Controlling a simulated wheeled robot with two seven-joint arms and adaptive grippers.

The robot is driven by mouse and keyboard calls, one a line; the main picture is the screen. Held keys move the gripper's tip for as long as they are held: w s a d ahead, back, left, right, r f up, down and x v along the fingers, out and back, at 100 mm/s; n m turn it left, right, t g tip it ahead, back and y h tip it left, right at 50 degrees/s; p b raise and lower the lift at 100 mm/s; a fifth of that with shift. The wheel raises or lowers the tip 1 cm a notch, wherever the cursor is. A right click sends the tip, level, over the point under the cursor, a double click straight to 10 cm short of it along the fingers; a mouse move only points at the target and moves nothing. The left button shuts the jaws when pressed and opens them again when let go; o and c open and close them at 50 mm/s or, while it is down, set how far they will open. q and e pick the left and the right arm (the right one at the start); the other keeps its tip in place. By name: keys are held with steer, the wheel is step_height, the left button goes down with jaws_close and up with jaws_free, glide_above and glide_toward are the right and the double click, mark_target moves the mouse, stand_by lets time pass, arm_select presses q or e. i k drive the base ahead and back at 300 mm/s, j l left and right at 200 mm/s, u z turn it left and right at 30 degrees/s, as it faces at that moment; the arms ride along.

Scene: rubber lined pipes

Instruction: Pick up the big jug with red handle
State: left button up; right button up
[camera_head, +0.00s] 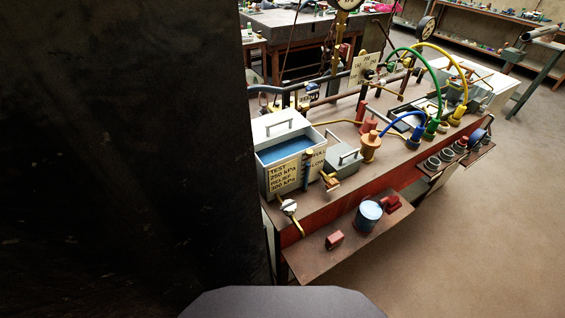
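A round metal jug (368,217) with a pale blue top surface stands upright on the low front shelf (315,262) of the workbench. A red part (392,203) shows right beside it at its right. I cannot tell whether this is the jug's handle or a separate piece. No other container with a clear red handle is seen. Neither gripper is in view.
A large dark surface fills the left. A small red block (334,240) lies on the shelf. The workbench (312,220) carries a white water tank (274,181), a grey box (342,160), pipes and coloured hoses. The floor (490,230) at right is clear.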

mark_target(371, 210)
steer(key=z, duration=1)
steer(key=k+l, duration=0.05)
